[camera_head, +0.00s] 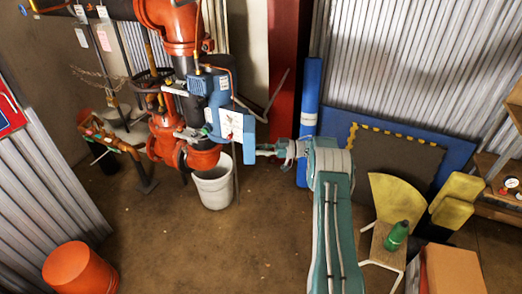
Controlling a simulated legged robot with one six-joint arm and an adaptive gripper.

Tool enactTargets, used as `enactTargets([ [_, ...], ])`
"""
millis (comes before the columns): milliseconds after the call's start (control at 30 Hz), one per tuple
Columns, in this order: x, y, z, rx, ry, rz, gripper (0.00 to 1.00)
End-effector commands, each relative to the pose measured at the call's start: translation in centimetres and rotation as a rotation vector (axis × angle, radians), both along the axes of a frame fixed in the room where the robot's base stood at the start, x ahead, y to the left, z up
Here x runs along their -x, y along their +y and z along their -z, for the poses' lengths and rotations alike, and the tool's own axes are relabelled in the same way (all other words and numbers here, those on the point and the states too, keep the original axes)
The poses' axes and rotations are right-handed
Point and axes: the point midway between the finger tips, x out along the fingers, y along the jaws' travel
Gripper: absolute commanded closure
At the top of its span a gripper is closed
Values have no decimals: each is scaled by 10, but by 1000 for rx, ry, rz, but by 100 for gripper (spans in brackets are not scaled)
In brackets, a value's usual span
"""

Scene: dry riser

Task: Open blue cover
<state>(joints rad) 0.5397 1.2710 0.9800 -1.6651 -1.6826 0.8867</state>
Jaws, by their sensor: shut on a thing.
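The blue cover (247,139) is on the front of the riser's pipework, beside a white label sheet. My gripper (264,151) reaches in from the right at the end of my teal arm. Its fingers are shut at the right edge of the cover. The exact contact between fingers and cover is too small to make out. I cannot tell how far the cover stands open.
Orange and black pipes (168,151) stand behind the cover. A white bucket (213,188) is on the floor below. An orange bucket (79,268) is at the lower left. A yellow chair (398,196) is at the right. The central floor is clear.

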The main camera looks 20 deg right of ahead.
Motion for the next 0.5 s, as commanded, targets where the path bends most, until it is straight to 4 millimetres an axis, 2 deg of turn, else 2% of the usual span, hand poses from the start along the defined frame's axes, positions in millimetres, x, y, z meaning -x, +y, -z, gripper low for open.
enactTargets([
  [67,-4,0,-4,2,-9,6,100],
  [100,-4,0,-4,2,-9,6,62],
  [167,-3,0,-4,1,-9,6,35],
  [500,-1,-1,-2,-1,-5,3,35],
])
